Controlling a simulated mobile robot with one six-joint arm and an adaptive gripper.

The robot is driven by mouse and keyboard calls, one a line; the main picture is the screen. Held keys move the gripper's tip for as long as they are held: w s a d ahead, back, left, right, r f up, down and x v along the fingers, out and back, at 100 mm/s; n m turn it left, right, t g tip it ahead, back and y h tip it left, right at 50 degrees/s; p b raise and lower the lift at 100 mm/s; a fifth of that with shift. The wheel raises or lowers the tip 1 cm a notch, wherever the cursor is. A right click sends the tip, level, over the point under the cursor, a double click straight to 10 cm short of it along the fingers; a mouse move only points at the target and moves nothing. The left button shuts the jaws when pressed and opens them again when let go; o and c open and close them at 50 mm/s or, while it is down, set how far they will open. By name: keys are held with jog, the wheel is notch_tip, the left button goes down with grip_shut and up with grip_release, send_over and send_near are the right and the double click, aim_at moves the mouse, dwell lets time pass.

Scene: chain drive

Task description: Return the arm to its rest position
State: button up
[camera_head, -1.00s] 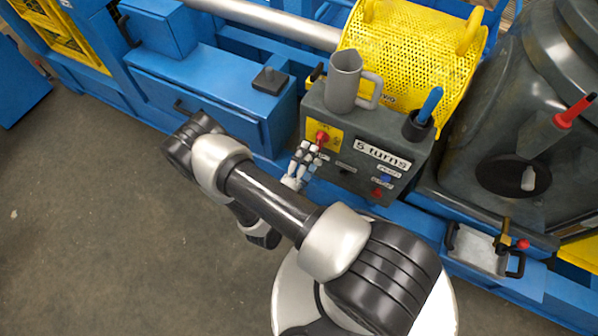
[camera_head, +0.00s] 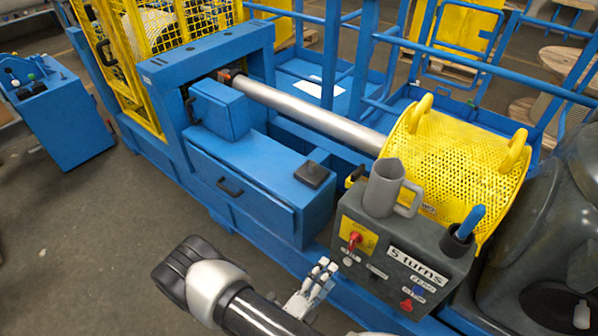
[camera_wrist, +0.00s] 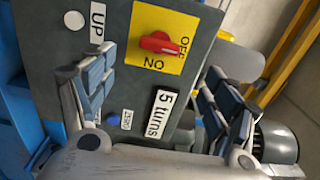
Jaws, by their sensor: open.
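My gripper (camera_head: 312,286) is at the lower middle of the head view, just in front of the dark control box (camera_head: 408,254). It also shows in the wrist view (camera_wrist: 160,100), where its two fingers stand wide apart with nothing between them. Behind the fingers is the box face (camera_wrist: 118,70), with a red knob (camera_wrist: 159,43) on a yellow ON/OFF plate, a "5 turns" label (camera_wrist: 160,113) and a blue button (camera_wrist: 112,119). In the head view the red knob (camera_head: 355,239) sits beyond the gripper. I cannot tell the exact gap to the box.
A grey jug (camera_head: 383,187) and a blue-handled tool in a dark cup (camera_head: 463,232) stand on the box. A yellow perforated guard (camera_head: 455,160) is behind. The blue machine frame (camera_head: 240,190) runs left. The floor (camera_head: 90,240) at left is clear.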

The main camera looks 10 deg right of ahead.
jog(key=s+d+r+m+g+y, duration=0.1)
jog(key=s+d+r+m+g, duration=0.15)
jog(key=r+m+g, duration=0.7)
jog(key=s+d+r+m+g+y, duration=0.1)
jog(key=s+r+m+g+y, duration=0.2)
jog(key=r+m, duration=1.1)
jog(key=s+a+r+m+t+y, duration=0.3)
jog(key=r+m+y, duration=0.2)
jog(key=m, duration=0.5)
jog(key=s+a+r+m+t+y, duration=0.3)
jog(key=r+m+y, duration=0.2)
jog(key=m, duration=0.5)
jog(key=v, duration=0.2)
jog(key=shift+r, duration=0.45)
jog(key=shift+c, duration=0.6)
